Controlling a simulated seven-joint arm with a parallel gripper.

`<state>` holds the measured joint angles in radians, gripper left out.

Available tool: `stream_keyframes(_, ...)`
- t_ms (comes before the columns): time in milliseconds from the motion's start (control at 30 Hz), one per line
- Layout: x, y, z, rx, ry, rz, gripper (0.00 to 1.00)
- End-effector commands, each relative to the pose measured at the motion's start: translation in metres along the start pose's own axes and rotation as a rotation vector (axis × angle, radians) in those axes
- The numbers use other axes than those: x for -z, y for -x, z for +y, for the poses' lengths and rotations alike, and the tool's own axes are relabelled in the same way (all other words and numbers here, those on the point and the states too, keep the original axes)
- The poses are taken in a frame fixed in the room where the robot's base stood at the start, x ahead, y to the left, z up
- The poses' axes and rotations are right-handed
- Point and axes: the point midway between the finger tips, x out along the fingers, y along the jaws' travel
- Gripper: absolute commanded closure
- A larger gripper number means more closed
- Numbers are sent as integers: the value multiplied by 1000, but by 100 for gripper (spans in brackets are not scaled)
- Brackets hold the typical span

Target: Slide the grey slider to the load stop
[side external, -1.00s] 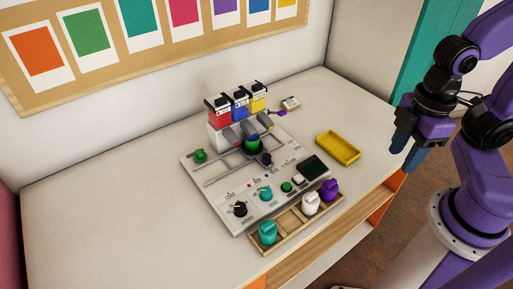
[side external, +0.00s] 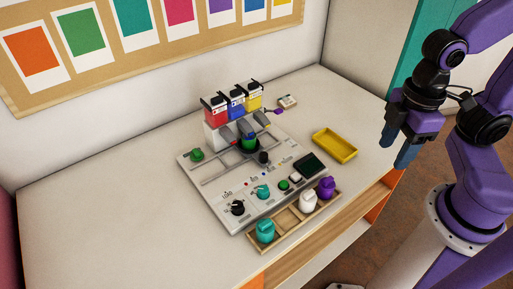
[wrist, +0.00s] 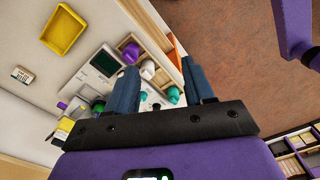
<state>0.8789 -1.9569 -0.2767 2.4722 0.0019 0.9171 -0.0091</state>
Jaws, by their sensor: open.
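The light grey board (side external: 203,187) lies on the table with grooved tracks (side external: 215,178) across it. A green cup-like piece (side external: 249,144) sits at the track's upper end, below grey spouts; I cannot clearly tell the grey slider from the parts around it. The load stop cannot be made out for certain; small lettering on the board is too small to read. My gripper (side external: 402,150) hangs right of the board, past the yellow tray, well apart from it. In the wrist view my gripper (wrist: 162,85) shows two blue fingers spread apart with nothing held.
Red, blue and yellow dispensers (side external: 237,103) stand at the board's back. A green knob (side external: 197,154) is at its left. A wooden rack (side external: 283,221) with teal, white and purple pieces lies in front. A yellow tray (side external: 335,146) is at right. The left table is clear.

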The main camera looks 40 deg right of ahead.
Motion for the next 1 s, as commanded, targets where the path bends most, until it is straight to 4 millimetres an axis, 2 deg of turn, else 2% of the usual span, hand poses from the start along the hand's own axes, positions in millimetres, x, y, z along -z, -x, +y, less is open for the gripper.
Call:
stream_keyframes(167, 50, 5, 26, -3, -55, -8, 47)
stream_keyframes(267, 84, 5, 49, -4, -94, -12, 47)
stream_keyframes(400, 128, 2, 86, -5, -146, -17, 47)
stream_keyframes(600, 180, -11, 145, -5, -220, -25, 47)
stream_keyframes(800, 209, -27, 196, -5, -277, -29, 47)
stream_keyframes(1000, 218, -34, 217, -5, -299, -29, 47)
